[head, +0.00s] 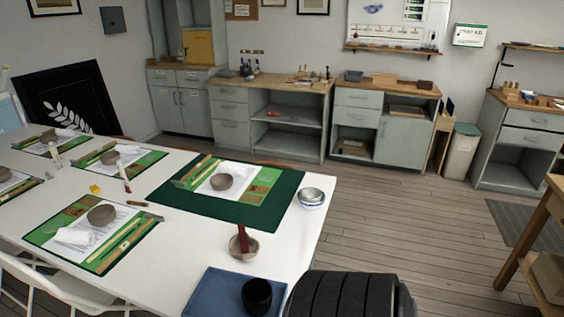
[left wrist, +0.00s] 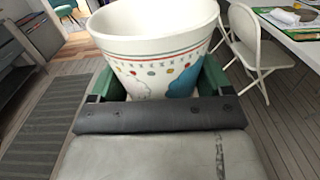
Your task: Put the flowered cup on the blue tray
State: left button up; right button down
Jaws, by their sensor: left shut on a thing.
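A white cup (left wrist: 155,42) with small coloured dots, a patterned band and a blue patch fills the upper middle of the left wrist view. It looks like the flowered cup, though no clear flower shows. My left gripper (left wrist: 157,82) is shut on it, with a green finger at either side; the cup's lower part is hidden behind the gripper. The blue tray (head: 213,290) lies at the near end of the white table in the head view. A black cup (head: 257,296) stands on its right part. Neither gripper shows in the head view.
On the white table (head: 170,226), a bowl (head: 243,247) with a dark red upright item stands just beyond the tray. Stacked bowls (head: 312,197) sit near the right edge. A dark green mat (head: 262,211) lies farther back. White folding chairs (left wrist: 257,45) stand beside a table.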

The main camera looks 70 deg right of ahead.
aim_at(210, 296)
jog(key=i+z, duration=0.15)
jog(key=z, duration=0.25)
jog(key=i+j+z, duration=0.1)
jog(key=z, duration=0.35)
jog(key=i+j+z, duration=0.1)
jog(key=z, duration=0.3)
jog(key=i+j+z, duration=0.1)
jog(key=z, duration=0.3)
jog(key=j+z, duration=0.25)
jog(key=z, duration=0.2)
jog(key=i+j+z, duration=0.2)
jog(key=j+z, duration=0.25)
jog(key=i+j+z, duration=0.15)
jog(key=z, duration=0.35)
jog(key=j+z, duration=0.45)
